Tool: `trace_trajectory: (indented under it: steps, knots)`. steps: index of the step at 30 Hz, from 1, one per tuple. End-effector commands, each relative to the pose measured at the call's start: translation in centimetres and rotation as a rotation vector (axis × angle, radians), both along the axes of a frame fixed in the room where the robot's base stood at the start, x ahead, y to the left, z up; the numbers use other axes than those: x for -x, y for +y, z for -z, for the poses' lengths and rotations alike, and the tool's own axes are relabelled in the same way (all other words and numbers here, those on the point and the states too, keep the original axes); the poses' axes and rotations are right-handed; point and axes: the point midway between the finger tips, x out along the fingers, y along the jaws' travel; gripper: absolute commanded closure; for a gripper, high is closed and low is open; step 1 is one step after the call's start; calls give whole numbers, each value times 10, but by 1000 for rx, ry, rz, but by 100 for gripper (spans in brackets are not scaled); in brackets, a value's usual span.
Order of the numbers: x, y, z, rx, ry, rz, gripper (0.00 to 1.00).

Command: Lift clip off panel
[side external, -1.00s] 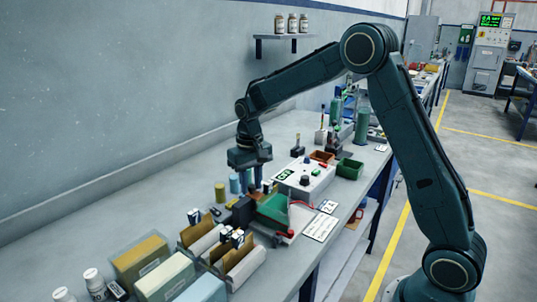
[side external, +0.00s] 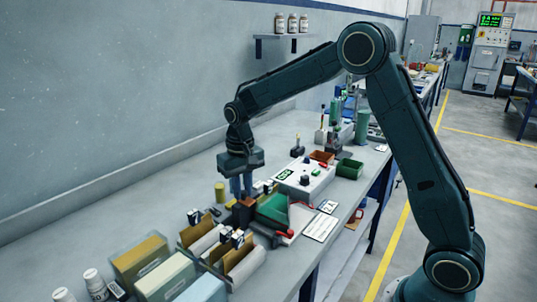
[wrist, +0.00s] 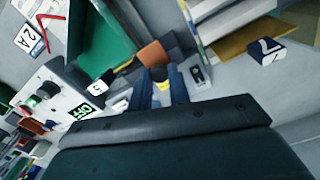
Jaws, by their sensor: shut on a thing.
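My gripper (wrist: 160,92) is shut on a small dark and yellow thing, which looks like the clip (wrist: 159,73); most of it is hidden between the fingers. In the side view my gripper (side external: 240,186) points down over the bench, and the clip cannot be made out there. A copper-brown panel (wrist: 153,53) lies just beyond the fingertips in the wrist view. It also shows in the side view (side external: 243,204), below my gripper. I cannot tell whether clip and panel touch.
Racks with upright panels (side external: 240,262) stand in front. A yellow cylinder (side external: 219,192) is close by on the left.

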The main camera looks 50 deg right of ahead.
Motion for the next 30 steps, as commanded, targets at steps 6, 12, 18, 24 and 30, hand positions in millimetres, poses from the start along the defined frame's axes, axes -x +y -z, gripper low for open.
trace_trajectory:
  steps: [6, 12, 18, 24, 30]
  knots:
    - [0, 5, 0, -6, -1, -14, 76]
    - [0, 4, 0, -5, -1, -12, 72]
    - [0, 3, -1, -4, -1, -10, 72]
    - [0, 3, -12, -3, -2, -9, 72]
    - [-1, 3, -36, -4, -4, -9, 72]
